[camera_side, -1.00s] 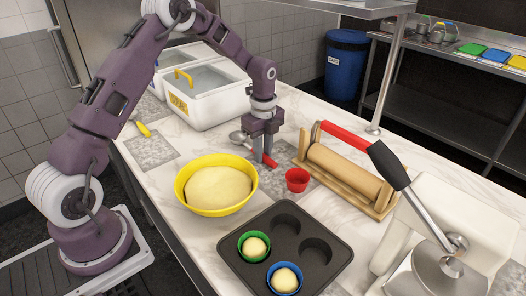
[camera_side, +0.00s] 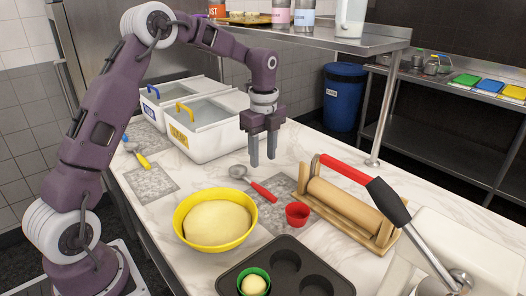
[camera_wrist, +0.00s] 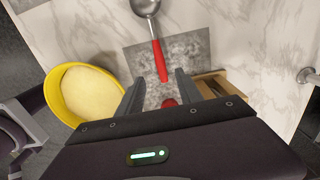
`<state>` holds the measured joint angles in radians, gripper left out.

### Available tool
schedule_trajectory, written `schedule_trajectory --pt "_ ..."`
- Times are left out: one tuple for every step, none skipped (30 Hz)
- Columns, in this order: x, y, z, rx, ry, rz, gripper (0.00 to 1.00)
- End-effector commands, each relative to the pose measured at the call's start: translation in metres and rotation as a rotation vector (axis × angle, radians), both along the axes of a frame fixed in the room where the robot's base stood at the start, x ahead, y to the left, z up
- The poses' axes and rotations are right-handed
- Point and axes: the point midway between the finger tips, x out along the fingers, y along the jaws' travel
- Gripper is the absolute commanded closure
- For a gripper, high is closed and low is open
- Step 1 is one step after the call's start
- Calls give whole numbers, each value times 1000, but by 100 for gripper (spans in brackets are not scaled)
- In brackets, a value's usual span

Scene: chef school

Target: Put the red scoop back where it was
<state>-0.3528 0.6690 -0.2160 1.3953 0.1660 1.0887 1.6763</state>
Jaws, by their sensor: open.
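The red scoop (camera_side: 264,192) lies flat on the marble counter, right of the yellow bowl. Its metal bowl end points to the back left and its red handle towards the small red cup. In the wrist view the scoop (camera_wrist: 156,45) has its handle over a grey patch (camera_wrist: 188,49) and its metal bowl on plain marble. My gripper (camera_side: 263,163) is open and empty, raised above the counter behind the scoop in the side view. In the wrist view the handle end shows between the fingers (camera_wrist: 158,86), apart from them.
The yellow bowl (camera_side: 186,228) of dough, red cup (camera_side: 297,214), rolling pin on its stand (camera_side: 345,205) and muffin tray (camera_side: 318,262) crowd around the scoop. White bins (camera_side: 205,140) stand behind.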

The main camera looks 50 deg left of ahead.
Motion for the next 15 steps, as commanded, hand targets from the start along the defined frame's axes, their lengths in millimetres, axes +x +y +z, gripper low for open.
schedule_trajectory --pt "1 0 7 0 -3 0 57" --pt "0 0 9 0 -1 0 57" --pt "0 0 12 -1 -1 0 57" --pt "0 0 14 -1 -1 0 57" --pt "0 -1 15 -1 0 0 57" --pt "0 -1 15 -1 1 0 57" --pt "0 -1 16 -1 0 1 57" --pt "-1 -1 17 1 -2 5 57" --pt "-4 -4 23 5 -9 23 57" --pt "-8 -8 30 11 -20 48 57" --pt "-15 -13 41 18 -35 86 57" --pt "-27 -21 57 29 -60 156 57" --pt "-40 -28 71 34 -85 222 57" --pt "-54 -37 86 37 -114 299 57" --pt "-78 -47 103 35 -154 412 57"
